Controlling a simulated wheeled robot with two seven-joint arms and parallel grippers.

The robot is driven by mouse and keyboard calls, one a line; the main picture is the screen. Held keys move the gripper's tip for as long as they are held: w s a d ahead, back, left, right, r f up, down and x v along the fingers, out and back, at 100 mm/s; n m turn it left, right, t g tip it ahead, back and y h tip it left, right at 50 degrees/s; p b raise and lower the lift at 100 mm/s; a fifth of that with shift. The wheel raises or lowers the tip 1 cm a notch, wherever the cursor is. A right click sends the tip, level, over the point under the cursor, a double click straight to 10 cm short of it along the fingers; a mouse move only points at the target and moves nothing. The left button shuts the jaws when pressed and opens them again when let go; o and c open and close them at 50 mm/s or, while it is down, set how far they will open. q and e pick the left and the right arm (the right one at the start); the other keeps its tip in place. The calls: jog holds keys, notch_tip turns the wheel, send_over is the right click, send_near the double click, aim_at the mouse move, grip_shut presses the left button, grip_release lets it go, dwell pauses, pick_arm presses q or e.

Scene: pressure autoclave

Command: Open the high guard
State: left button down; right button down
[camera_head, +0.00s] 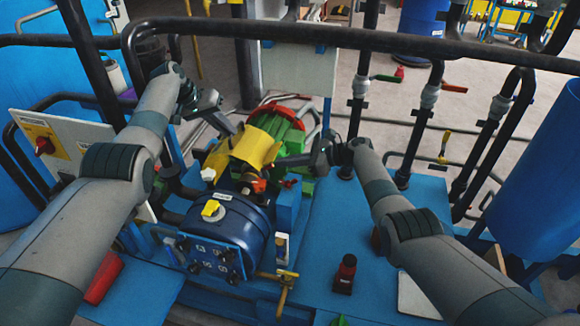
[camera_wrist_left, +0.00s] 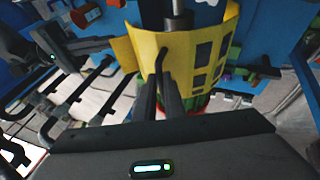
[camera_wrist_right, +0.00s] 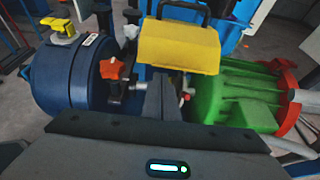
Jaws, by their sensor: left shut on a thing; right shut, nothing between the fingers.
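The yellow guard (camera_head: 257,148) sits over the coupling between a blue vessel-like unit (camera_head: 232,218) and a green motor (camera_head: 292,143). It is a bent sheet with slots and a black handle (camera_wrist_left: 163,62), seen in the left wrist view. My left gripper (camera_wrist_left: 168,92) is shut on this handle. In the right wrist view the guard (camera_wrist_right: 180,47) shows above my right fingers, with shaft parts visible below its lower edge. My right gripper (camera_wrist_right: 160,92) is shut and empty, in front of the coupling between the blue unit and the motor, apart from the guard.
An orange-red knob (camera_wrist_right: 112,68) sits beside the coupling. A yellow valve knob (camera_head: 210,208) tops the blue unit. A red-topped black button (camera_head: 345,272) stands on the blue deck, which has free room at right.

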jog(key=shift+a+r, duration=0.1)
jog(key=shift+r, duration=0.05)
pick_arm(q)
jog(key=shift+d+f, duration=0.1)
pick_arm(e)
jog(key=shift+w+a+r, duration=0.25)
jog(key=shift+a+r, duration=0.45)
jog(key=shift+r, duration=0.3)
pick_arm(q)
jog(key=c, duration=1.9)
grip_release()
jog(key=shift+d, duration=0.1)
jog(key=shift+o, duration=0.3)
pick_arm(e)
jog(key=shift+d+f, duration=0.2)
